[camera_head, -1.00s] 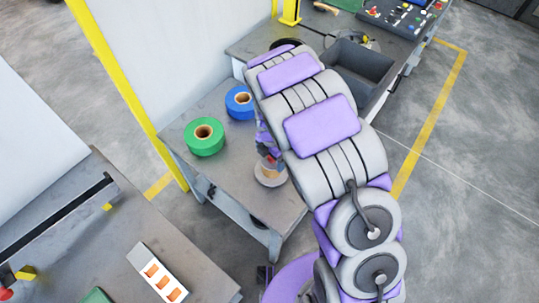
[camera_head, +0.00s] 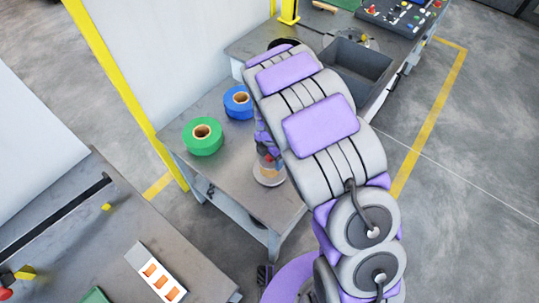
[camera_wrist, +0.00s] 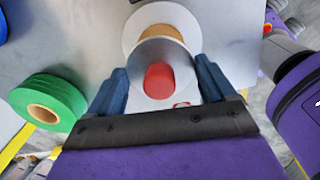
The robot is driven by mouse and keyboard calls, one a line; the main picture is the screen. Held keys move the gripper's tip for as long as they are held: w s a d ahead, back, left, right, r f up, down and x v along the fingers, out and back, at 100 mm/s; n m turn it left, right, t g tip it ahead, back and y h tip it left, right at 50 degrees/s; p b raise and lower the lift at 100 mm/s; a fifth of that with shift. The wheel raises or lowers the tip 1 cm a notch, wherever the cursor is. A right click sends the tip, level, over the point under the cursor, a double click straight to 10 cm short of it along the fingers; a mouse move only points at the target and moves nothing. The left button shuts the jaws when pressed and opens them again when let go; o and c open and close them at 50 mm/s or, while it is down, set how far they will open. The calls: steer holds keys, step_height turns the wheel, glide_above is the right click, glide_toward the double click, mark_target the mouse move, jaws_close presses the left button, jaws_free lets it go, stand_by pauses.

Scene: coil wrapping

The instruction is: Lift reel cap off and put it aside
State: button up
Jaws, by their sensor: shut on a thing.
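The reel cap, a pale grey round piece with a red knob (camera_wrist: 159,82), sits between the two blue fingers of my gripper (camera_wrist: 161,66) in the wrist view. My gripper is shut on it. Just beyond the cap is a reel with a white disc (camera_wrist: 133,33) and a brown core (camera_wrist: 161,33), partly covered by the cap. In the head view the reel (camera_head: 269,180) stands on the low grey table below my gripper, and my arm hides most of the gripper and cap.
A green roll (camera_head: 203,137) and a blue roll (camera_head: 238,103) stand on the low grey table (camera_head: 222,178), left of the reel. The table's front part is clear. A dark grey bin (camera_head: 357,70) is at the back right. A white wall panel with a yellow post (camera_head: 120,88) stands behind.

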steer(key=shift+r, duration=0.15)
steer(key=shift+r+p, duration=0.45)
steer(key=shift+r, duration=1.65)
